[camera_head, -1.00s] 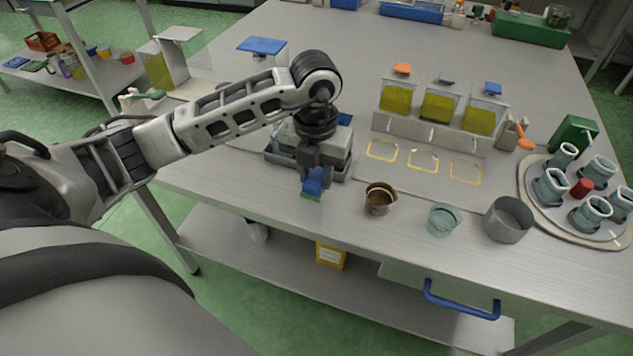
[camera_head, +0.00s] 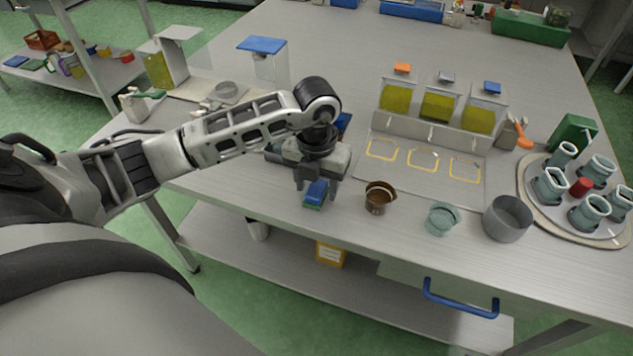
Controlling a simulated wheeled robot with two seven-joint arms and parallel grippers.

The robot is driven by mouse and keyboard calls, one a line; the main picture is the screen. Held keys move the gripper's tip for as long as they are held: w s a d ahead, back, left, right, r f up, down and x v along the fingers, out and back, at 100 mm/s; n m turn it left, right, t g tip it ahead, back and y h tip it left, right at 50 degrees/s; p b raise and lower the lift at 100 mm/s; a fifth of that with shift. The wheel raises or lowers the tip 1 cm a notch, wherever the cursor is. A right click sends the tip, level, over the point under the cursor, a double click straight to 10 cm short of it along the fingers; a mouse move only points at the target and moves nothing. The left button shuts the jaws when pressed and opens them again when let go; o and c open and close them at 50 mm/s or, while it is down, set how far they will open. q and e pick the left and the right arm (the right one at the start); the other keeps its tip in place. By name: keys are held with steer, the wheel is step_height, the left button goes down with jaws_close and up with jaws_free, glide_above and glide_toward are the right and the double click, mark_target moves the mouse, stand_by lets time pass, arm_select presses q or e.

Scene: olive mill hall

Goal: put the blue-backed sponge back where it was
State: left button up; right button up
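The blue-backed sponge (camera_head: 316,194), blue on top and green below, appears to lie on the steel table (camera_head: 365,235) near its front edge. My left gripper (camera_head: 318,190) is just above and around it. Its two fingers are spread, one to each side of the sponge, with small gaps showing. Its body hides part of a grey tray behind. My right gripper is not in view.
A brown cup (camera_head: 379,197), a glass cup (camera_head: 442,218) and a grey pot (camera_head: 508,219) stand to the right along the front edge. Oil containers (camera_head: 438,106) stand behind them. A round tray (camera_head: 533,210) of several cups is at far right.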

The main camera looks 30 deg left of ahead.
mark_target(317, 188)
arm_select(q)
step_height(317, 188, up, 12)
steer(key=shift+r, duration=0.2)
stand_by(0.4)
stand_by(0.5)
